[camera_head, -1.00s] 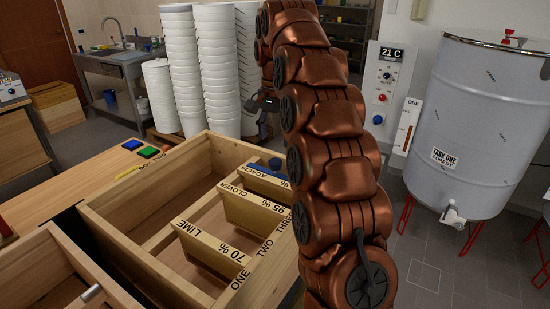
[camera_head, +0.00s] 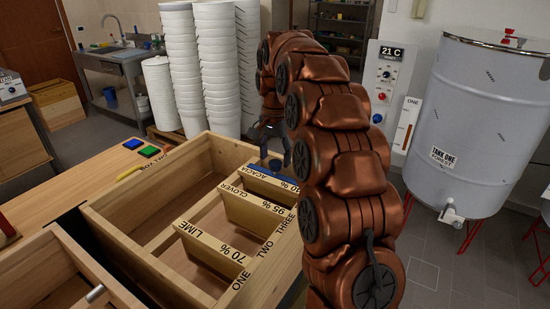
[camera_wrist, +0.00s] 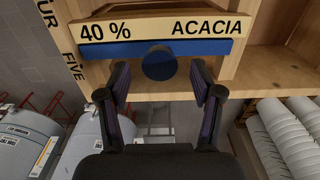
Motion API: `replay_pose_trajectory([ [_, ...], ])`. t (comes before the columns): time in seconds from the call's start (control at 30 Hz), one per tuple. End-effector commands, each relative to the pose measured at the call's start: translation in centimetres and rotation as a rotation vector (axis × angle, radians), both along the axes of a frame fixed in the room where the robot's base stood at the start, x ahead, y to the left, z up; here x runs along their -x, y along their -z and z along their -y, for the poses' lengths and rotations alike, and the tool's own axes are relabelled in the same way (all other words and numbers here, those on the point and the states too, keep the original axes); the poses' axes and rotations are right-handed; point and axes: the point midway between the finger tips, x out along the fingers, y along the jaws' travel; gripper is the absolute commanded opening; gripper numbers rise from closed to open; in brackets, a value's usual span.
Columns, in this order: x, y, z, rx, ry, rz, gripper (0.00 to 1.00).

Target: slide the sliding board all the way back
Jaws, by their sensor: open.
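The blue-edged board (camera_head: 262,183) marked ACACIA is the rearmost of several cross boards in the open wooden box. I take it to be the sliding board. Its round blue knob (camera_head: 275,163) shows beside my gripper (camera_head: 270,137). In the wrist view the blue edge (camera_wrist: 205,47) lies along the plate reading 40 % ACACIA, and the knob (camera_wrist: 158,63) sits between and just beyond the fingertips. My gripper (camera_wrist: 160,88) is open there, with one finger on each side of the knob and a gap to both. Part of the board is hidden behind my arm in the head view.
The box (camera_head: 105,230) also holds boards marked LIME (camera_head: 205,243) and CLOVER (camera_head: 255,212). Stacked white buckets (camera_head: 215,70) stand behind it. A grey tank (camera_head: 475,120) stands at right, beside a control panel (camera_head: 380,85).

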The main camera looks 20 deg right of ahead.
Motion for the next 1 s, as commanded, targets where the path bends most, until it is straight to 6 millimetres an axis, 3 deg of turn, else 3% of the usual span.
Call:
replay_pose_trajectory([
  [0.3,0.1,1.5,0.0,0.0,0.0,-0.001,0.65],
  [0.6,0.0,1.6,0.0,0.001,0.0,0.001,0.64],
  [1.0,0.0,1.5,0.0,0.0,-0.001,0.001,0.23],
])
